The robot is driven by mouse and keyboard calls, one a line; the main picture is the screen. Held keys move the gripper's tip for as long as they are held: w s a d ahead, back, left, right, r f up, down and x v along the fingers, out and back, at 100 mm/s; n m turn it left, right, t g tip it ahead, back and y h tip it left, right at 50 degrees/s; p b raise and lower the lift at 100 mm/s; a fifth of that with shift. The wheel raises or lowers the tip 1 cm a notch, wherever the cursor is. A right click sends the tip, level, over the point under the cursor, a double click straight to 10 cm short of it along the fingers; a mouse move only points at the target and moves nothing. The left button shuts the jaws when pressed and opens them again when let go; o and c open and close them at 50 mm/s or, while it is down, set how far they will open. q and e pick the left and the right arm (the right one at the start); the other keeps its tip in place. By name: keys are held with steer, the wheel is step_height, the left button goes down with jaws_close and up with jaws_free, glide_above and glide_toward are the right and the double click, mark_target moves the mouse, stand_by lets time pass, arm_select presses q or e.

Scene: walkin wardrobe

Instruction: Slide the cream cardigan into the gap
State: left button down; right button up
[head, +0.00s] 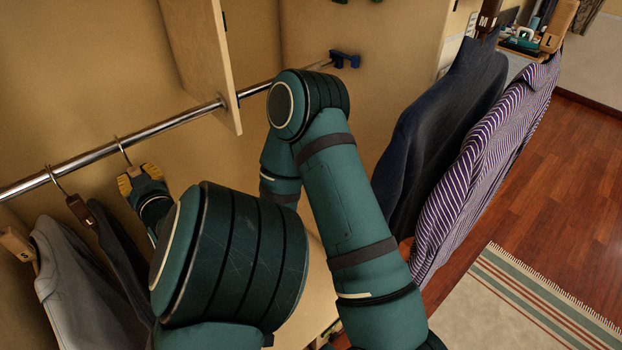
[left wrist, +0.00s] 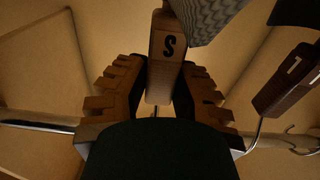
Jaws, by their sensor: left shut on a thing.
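My left gripper (head: 137,175) is at the hanging rail (head: 170,122), just below a hanger hook (head: 122,150). In the left wrist view the gripper (left wrist: 160,92) is shut on a wooden hanger (left wrist: 160,72) marked S. A garment with a knit-like pattern (left wrist: 203,18) hangs by this hanger. It looks greyish in the dim light, and I cannot tell if it is the cream cardigan. In the head view my arm hides it. My right gripper is hidden.
A divider panel (head: 205,60) meets the rail. Navy (head: 440,125) and striped (head: 485,165) garments hang at right.

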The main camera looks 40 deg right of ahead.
arm_select(q)
steer(key=shift+d, duration=2.8)
steer(key=c, duration=0.8)
jaws_free()
steer(key=shift+f, duration=0.1)
steer(key=shift+s, duration=0.1)
steer(key=s, duration=1.1)
steer(key=shift+s, duration=0.4)
